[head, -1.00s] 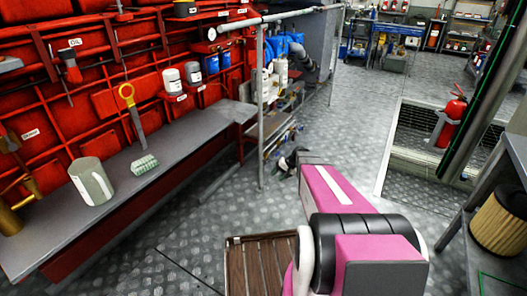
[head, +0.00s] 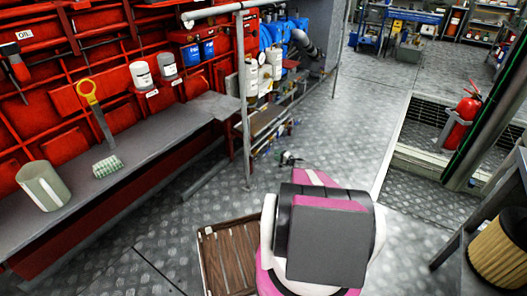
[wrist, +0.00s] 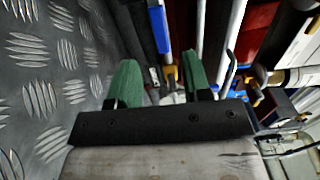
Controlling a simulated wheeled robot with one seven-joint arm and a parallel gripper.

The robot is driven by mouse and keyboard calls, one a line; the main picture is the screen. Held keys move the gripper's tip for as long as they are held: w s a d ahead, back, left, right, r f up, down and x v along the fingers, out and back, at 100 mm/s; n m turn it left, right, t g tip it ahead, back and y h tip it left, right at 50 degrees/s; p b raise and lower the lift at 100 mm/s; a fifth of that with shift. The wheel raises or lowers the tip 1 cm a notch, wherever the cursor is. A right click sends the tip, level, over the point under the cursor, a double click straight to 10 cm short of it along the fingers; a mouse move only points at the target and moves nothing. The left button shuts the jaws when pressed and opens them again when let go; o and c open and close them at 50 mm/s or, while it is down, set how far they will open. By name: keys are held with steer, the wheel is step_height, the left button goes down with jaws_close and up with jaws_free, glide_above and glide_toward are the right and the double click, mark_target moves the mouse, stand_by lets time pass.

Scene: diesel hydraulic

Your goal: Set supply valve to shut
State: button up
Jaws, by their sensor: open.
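My gripper (wrist: 160,62) has two green fingers that stand apart with a gap between them and nothing clearly held. In the head view my gripper (head: 289,158) is small, low over the floor, just right of the pipework. In the wrist view a blue lever-like bar (wrist: 160,28) lies beyond the fingers, beside white pipes (wrist: 235,30). Small yellow and blue fittings (wrist: 255,88) sit to the right of the right finger. In the head view, small fittings (head: 272,138) line the low pipes. I cannot tell which of these is the supply valve or how it is set.
A grey post (head: 244,110) stands left of the arm. A grey bench (head: 130,140) runs along the red wall with a canister (head: 43,186) on it. A wooden crate (head: 228,262) is on the floor beside me. A fire extinguisher (head: 460,118) stands right. The patterned floor (head: 345,130) ahead is clear.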

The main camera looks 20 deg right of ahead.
mark_target(268, 152)
steer(key=x, duration=0.9)
steer(key=shift+w+a, duration=0.25)
steer(key=shift+w, duration=0.1)
jaws_close()
